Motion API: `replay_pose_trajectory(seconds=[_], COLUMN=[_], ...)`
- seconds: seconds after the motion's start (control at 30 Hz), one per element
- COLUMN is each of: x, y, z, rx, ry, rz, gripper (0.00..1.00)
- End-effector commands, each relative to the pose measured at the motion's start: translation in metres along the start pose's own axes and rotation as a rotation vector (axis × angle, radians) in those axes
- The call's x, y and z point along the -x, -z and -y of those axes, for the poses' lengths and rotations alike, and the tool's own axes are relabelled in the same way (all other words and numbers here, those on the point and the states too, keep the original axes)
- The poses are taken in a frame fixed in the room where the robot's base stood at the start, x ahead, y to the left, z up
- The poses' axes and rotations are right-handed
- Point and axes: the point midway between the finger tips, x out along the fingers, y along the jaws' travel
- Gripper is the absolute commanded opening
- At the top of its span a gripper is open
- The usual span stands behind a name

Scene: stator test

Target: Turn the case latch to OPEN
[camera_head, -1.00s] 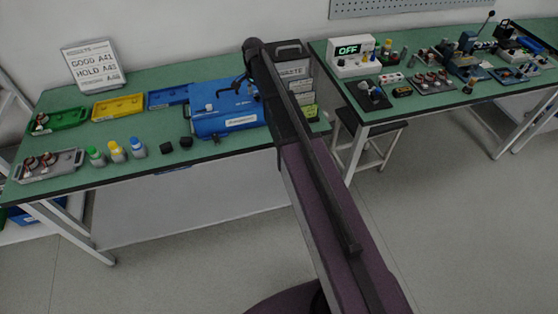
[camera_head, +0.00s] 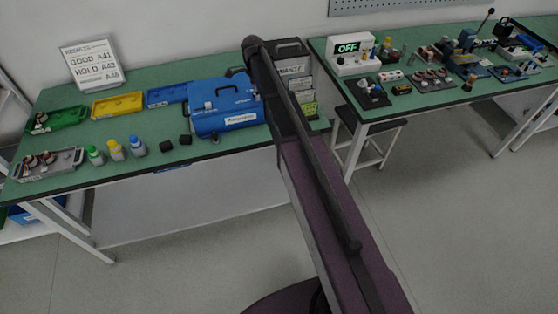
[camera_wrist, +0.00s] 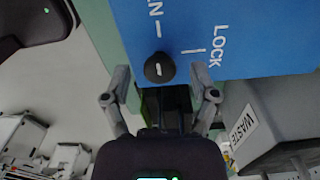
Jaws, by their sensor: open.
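The blue case (camera_head: 222,108) stands on the left green bench, and its face (camera_wrist: 240,35) fills the top of the wrist view. Its latch is a round black knob (camera_wrist: 159,67) with a short white line. That line runs up and down in the picture, in line with a white tick below a cut-off word ending in N. The word LOCK and its tick are to the right. My gripper (camera_wrist: 161,96) is open, its fingers spread left and right below the knob. No finger touches the knob. In the head view my arm hides most of the gripper, and the latch cannot be made out.
A dark bin with a WASTE label (camera_wrist: 245,122) is close on the right in the wrist view. A second bench stands to the right.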

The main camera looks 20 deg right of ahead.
Motion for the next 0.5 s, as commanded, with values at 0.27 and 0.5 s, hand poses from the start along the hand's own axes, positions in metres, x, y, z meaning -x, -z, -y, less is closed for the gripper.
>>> replay_pose_trajectory(seconds=[0.27,0.5], x=[0.0000,0.0000], y=[0.0000,0.0000], z=[0.0000,0.0000], rx=[-0.184,-0.344], ry=[0.000,0.000], rz=[0.000,0.000], gripper=[0.76,0.76])
